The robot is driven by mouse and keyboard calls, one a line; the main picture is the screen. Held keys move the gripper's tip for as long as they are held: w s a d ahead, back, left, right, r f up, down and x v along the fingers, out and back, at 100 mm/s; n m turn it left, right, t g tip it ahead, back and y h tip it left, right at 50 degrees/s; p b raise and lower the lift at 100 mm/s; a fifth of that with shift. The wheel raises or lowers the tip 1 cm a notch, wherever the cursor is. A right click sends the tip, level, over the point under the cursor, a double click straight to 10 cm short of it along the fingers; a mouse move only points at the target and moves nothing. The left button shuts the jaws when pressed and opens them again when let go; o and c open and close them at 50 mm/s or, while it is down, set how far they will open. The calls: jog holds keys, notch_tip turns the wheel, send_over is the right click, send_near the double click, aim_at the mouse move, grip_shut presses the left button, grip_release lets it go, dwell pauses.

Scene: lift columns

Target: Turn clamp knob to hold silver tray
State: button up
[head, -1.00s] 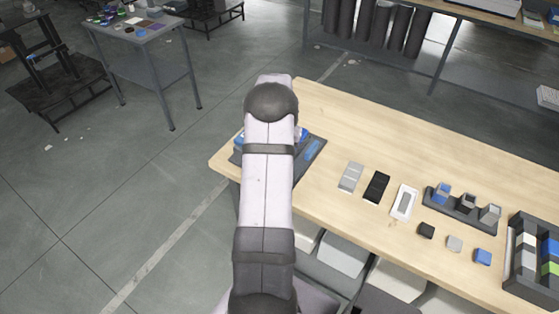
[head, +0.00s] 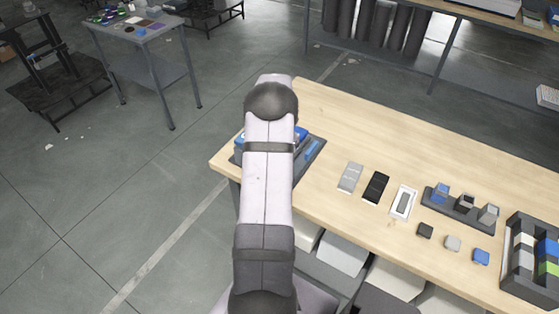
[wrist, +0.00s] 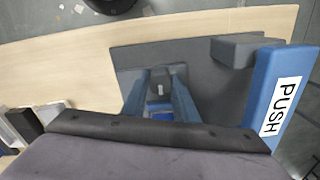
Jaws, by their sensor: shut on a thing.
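In the wrist view, my gripper (wrist: 159,92) points down at a dark grey base plate (wrist: 215,85). Its two blue-grey fingers are shut on a small dark knob (wrist: 158,88) with a pale mark on top. A blue part lies just below the knob. In the head view, my arm hides my gripper and most of the clamp fixture; only the fixture's grey and blue edge (head: 313,152) shows. A flat silver-grey tray (head: 350,177) lies on the table to the right of the fixture. I cannot tell whether anything sits in the clamp.
A blue block marked PUSH (wrist: 281,97) stands at the right of the plate, beside a grey block (wrist: 240,50). On the table (head: 400,145) lie a black tray (head: 376,187), a white tray (head: 403,202), small cubes, a grey holder and a dark bin (head: 512,285).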

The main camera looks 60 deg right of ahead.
jog(key=o, duration=0.7)
jog(key=shift+r, duration=0.15)
jog(key=shift+r+p, duration=2.5)
jog(key=shift+r, duration=0.85)
